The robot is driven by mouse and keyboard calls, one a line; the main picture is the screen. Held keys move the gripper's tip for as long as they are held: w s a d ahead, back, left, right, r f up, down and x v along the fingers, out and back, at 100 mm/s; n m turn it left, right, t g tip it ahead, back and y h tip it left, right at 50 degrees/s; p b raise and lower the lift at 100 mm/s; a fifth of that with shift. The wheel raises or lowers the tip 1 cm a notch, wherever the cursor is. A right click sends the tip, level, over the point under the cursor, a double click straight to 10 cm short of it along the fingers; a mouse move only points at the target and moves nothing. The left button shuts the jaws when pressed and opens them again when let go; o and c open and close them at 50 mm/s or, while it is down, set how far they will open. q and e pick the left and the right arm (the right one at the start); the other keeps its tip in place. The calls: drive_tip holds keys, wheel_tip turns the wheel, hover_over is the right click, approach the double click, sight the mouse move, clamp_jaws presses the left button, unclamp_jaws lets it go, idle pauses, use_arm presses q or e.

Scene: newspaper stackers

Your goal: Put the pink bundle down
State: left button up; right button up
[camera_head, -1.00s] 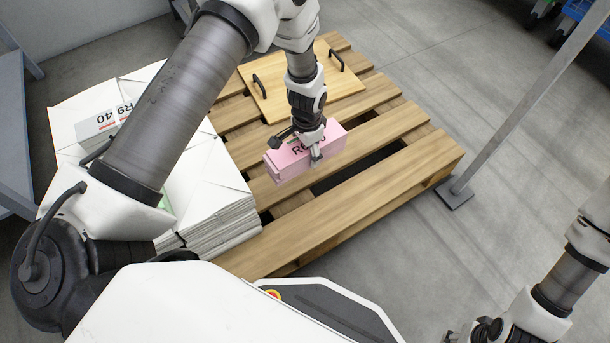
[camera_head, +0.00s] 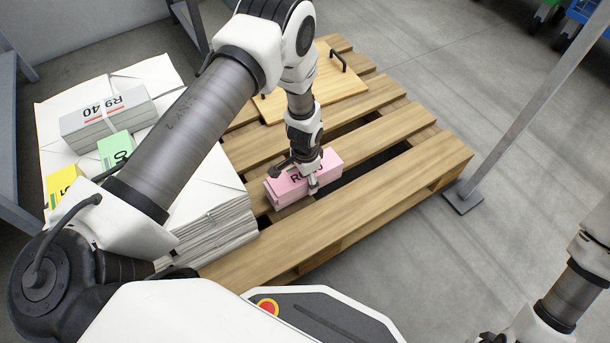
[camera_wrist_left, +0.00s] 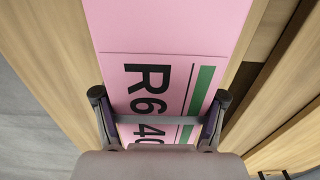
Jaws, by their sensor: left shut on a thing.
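The pink bundle (camera_head: 327,164) is a block of pink paper with a printed label and a band around it. It is level, over the slats of the wooden pallet (camera_head: 352,207), just right of the tall white stack. I cannot tell whether it touches the slats. My left gripper (camera_head: 313,185) points down and is shut on the bundle. In the left wrist view the bundle's pink top (camera_wrist_left: 165,25), with its label and green stripe, lies between the two fingers (camera_wrist_left: 160,120). My right arm shows at the lower right; its fingertips are out of frame.
White paper stacks (camera_head: 215,195) stand at left, bearing a grey-white bundle (camera_head: 90,128), a green one (camera_head: 115,150) and a yellow one (camera_head: 62,183). A wooden board (camera_head: 335,97) with black handles lies behind. A metal post (camera_head: 535,95) stands right of the pallet.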

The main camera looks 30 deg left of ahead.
use_arm(q)
drive_tip(key=o, duration=1.9)
drive_tip(key=shift+c, duration=0.2)
wheel_tip(320, 180, up, 12)
drive_tip(key=p, duration=0.5)
drive_tip(key=shift+r+p, duration=0.1)
drive_tip(key=shift+p, duration=0.25)
